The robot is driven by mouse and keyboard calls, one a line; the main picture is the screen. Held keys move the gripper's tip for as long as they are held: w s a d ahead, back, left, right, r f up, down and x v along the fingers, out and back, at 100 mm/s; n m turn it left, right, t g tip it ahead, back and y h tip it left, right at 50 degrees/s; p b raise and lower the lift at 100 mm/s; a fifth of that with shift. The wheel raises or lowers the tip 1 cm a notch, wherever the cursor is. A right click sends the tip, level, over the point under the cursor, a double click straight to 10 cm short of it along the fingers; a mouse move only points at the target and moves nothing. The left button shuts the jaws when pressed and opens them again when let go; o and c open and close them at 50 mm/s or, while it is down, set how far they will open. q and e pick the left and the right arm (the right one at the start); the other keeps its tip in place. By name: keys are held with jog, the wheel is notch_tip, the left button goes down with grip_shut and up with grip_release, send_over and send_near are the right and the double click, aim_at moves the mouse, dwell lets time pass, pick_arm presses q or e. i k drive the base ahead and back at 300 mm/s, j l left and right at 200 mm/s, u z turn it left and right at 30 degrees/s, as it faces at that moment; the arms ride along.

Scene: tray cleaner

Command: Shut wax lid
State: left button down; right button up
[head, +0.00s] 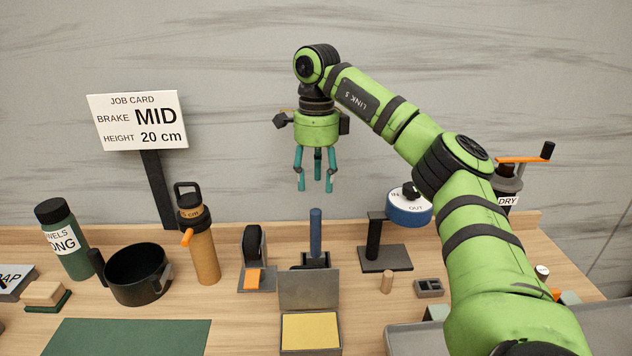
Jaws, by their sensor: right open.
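A grey box (283,347) at the front middle of the bench holds a flat yellow block (311,331), which looks like the wax. Its grey lid (308,288) stands raised at the back edge of the box, so the yellow block is uncovered. My right gripper (315,185) hangs fingers down above and behind the box, high over the bench. Its teal fingers are apart with nothing between them. My left gripper is not in view.
A blue-topped post (316,232) stands right behind the lid. A black stand (384,257) and a blue round dial (408,208) are to the right. An orange-tabbed block (253,279), brown bottle (205,258) and black pot (138,275) are left. A green mat (128,338) lies bare.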

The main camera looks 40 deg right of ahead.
aim_at(312, 286)
jog(key=z, duration=1.25)
